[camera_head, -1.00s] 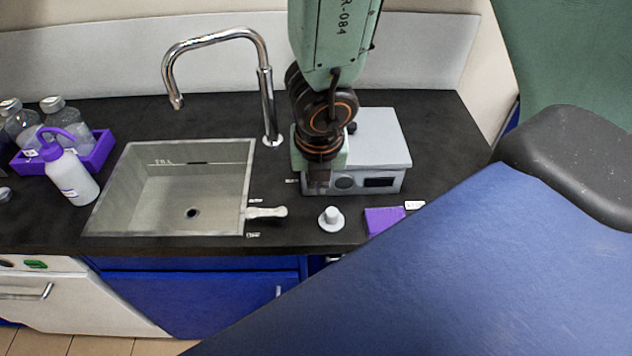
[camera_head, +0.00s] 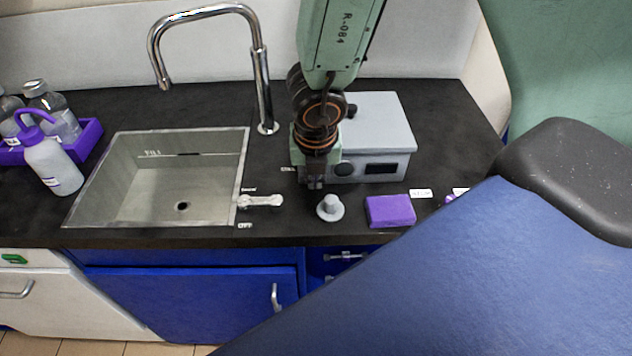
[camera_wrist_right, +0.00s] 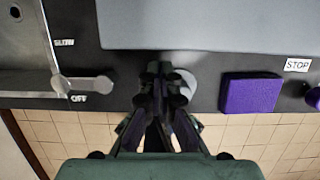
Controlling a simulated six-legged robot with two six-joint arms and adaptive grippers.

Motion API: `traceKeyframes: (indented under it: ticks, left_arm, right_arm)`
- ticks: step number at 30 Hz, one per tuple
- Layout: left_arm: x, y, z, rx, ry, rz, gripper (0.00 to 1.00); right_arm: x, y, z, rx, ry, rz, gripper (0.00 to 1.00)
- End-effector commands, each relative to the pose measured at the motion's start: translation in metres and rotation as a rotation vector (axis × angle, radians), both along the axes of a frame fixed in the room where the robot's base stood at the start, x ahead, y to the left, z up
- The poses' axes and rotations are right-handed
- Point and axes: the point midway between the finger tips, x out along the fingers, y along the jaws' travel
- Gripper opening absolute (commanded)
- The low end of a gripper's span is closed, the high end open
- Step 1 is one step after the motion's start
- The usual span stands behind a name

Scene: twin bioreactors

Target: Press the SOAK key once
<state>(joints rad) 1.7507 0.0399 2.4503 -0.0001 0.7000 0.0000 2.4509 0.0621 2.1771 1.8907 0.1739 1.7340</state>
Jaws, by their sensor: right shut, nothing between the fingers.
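My right gripper (camera_head: 315,185) points down at the front left corner of the grey box (camera_head: 385,135), with its fingers together and nothing between them. In the right wrist view the fingers (camera_wrist_right: 160,72) show in front of the box edge. They partly cover a pale round knob (camera_wrist_right: 184,85), which is the same knob (camera_head: 330,207) just in front of the gripper in the head view. The box front has a dark round part and a dark display (camera_head: 381,168). I cannot make out a key marked SOAK. The arm hides part of the box's left side. My left gripper is not in view.
A purple block (camera_head: 391,211) lies right of the knob, near a STOP label (camera_wrist_right: 297,64). A sink (camera_head: 160,180) with a tap (camera_head: 262,85) and a pale lever (camera_head: 262,201) is on the left.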

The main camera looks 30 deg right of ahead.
Motion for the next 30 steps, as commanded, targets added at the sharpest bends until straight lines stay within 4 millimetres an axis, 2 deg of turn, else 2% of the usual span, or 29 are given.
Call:
traceKeyframes:
  ticks: [1, 6, 20, 30]
  left_arm:
    - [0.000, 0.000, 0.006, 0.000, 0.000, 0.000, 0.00]
    - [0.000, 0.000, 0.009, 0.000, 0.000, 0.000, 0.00]
    - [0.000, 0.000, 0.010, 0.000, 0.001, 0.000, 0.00]
    - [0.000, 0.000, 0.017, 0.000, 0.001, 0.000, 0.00]
  right_arm:
    - [0.004, -0.002, 0.002, 0.002, 0.001, -0.002, 0.00]
    - [0.012, -0.008, 0.001, 0.000, 0.002, 0.000, 0.00]
    - [0.014, -0.009, 0.001, -0.001, 0.001, 0.001, 0.00]
    - [0.022, -0.014, 0.001, -0.001, 0.000, 0.000, 0.00]
